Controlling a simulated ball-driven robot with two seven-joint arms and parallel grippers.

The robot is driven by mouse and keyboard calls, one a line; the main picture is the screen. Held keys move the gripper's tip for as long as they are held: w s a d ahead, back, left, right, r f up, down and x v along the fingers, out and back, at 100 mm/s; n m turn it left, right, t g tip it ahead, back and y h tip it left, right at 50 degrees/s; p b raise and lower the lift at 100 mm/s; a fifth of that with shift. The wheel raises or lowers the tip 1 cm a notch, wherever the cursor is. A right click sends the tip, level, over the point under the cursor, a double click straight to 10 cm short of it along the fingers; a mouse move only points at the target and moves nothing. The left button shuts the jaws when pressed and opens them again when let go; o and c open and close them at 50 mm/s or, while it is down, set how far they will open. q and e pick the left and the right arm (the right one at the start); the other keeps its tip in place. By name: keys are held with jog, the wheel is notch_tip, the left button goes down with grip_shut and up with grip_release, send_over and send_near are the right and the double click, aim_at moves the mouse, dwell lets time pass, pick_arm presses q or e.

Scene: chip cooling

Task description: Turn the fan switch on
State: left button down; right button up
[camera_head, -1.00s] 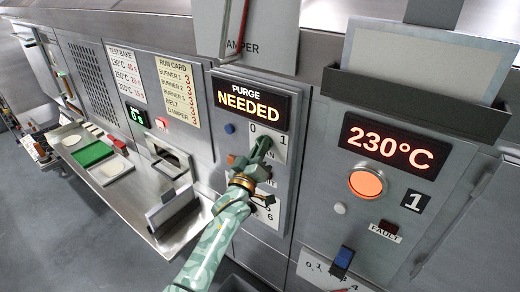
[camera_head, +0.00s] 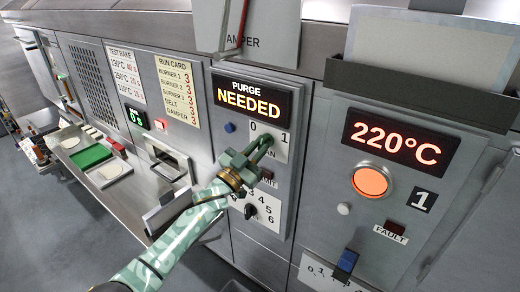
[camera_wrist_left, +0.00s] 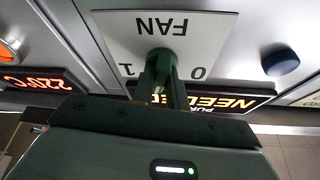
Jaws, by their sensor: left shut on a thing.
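The fan switch plate (camera_head: 281,150) is a white label on the grey panel, under the purge sign, marked 0 at left and 1 at right. My left gripper (camera_head: 264,143) reaches it from below left and is shut on the fan switch in front of the plate. In the left wrist view the plate (camera_wrist_left: 207,28) appears upside down with the word FAN. There the left gripper's green fingers (camera_wrist_left: 160,75) close at its middle, between 0 and 1. The fingers hide most of the switch, so I cannot tell its setting. My right gripper is not in view.
The purge sign (camera_head: 250,101) reads NEEDED. A round orange lamp (camera_head: 370,181) glows under a 220°C display (camera_head: 394,141). A dial with a black knob (camera_head: 250,211) is just below my gripper. A blue lever (camera_head: 347,261) sticks out at lower right. A metal shelf (camera_head: 140,200) projects at left.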

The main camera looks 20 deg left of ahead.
pick_arm(q)
jog(key=m+g+h, duration=0.1)
jog(key=m, duration=0.2)
jog(key=m+g+h, duration=0.1)
jog(key=m, duration=0.3)
jog(key=shift+m+g, duration=0.3)
jog(key=c, duration=1.4)
grip_release()
jog(key=shift+a, duration=0.1)
jog(key=b+v, duration=0.3)
jog(key=v, duration=1.3)
jog(key=shift+a+f, duration=0.15)
jog(key=shift+f, duration=0.05)
jog(key=shift+w, duration=0.1)
